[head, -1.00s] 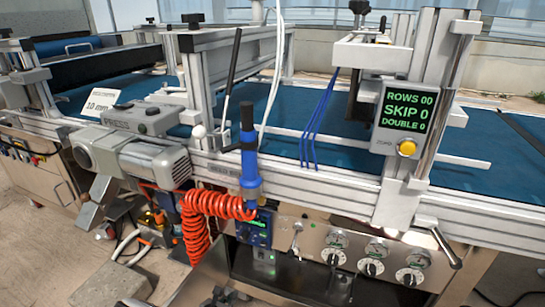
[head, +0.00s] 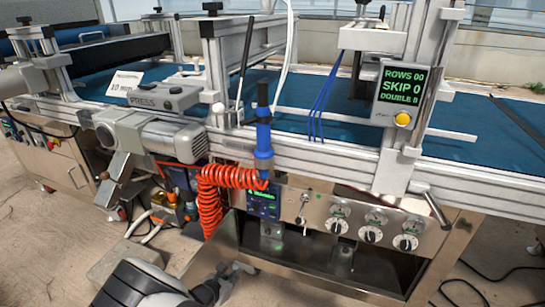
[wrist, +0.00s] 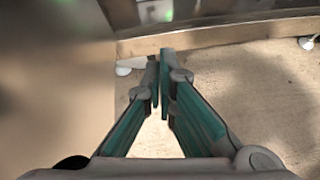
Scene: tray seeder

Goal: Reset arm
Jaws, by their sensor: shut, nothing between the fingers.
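My gripper (wrist: 159,62) points away from the camera in the wrist view. Its two teal-padded fingers meet at the tips, with nothing between them. Below the fingertips is the concrete floor (wrist: 260,95), and a metal panel (wrist: 55,90) fills the left side. In the head view my gripper (head: 226,279) is low in the picture, in front of the seeder's lower steel shelf (head: 315,262). My grey arm reaches in from the bottom edge.
The tray seeder (head: 310,170) spans the head view. Its knob panel (head: 345,222), blue-handled tool (head: 263,145) and coiled orange hose (head: 212,200) face me. A display (head: 403,88) reads ROWS 00, SKIP 0. A concrete block (head: 130,258) lies left of my arm.

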